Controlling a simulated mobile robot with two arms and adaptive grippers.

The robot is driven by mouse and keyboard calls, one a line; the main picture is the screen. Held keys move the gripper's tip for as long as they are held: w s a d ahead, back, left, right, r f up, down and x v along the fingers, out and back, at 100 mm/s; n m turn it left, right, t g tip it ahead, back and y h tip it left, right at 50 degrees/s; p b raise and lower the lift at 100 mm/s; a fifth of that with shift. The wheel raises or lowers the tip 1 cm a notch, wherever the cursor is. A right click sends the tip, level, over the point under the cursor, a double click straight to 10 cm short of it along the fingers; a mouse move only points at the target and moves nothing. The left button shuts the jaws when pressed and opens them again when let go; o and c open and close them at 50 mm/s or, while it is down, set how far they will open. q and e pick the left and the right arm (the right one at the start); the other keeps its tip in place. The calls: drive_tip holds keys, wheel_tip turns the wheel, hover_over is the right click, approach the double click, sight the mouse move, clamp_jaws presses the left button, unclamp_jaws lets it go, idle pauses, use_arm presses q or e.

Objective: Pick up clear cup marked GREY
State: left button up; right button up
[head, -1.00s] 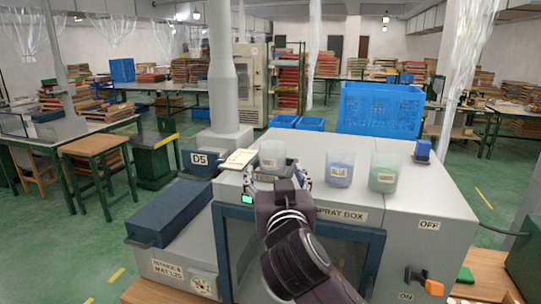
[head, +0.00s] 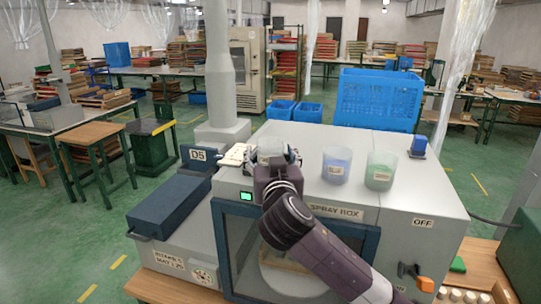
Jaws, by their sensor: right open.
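The clear cup (head: 270,146) stands upright on top of the spray box, at its left. It looks pale inside, and its lower front and label are hidden behind my gripper. My right gripper (head: 272,157) is open, with one finger on the left and one on the right of the cup; whether they touch it I cannot tell. The BLUE cup (head: 337,166) and a cup with green contents (head: 381,171) stand to the right. My left gripper is not in view.
The spray box (head: 335,208) carries a small blue block (head: 419,143) at its right. A pale flat piece (head: 236,155) lies left of the clear cup. A blue crate (head: 378,100) stands behind. The box top right of the green cup is mostly free.

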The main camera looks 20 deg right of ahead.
drive_tip(key=c, duration=1.3)
drive_tip(key=shift+c, duration=0.9)
drive_tip(key=shift+r, duration=0.15)
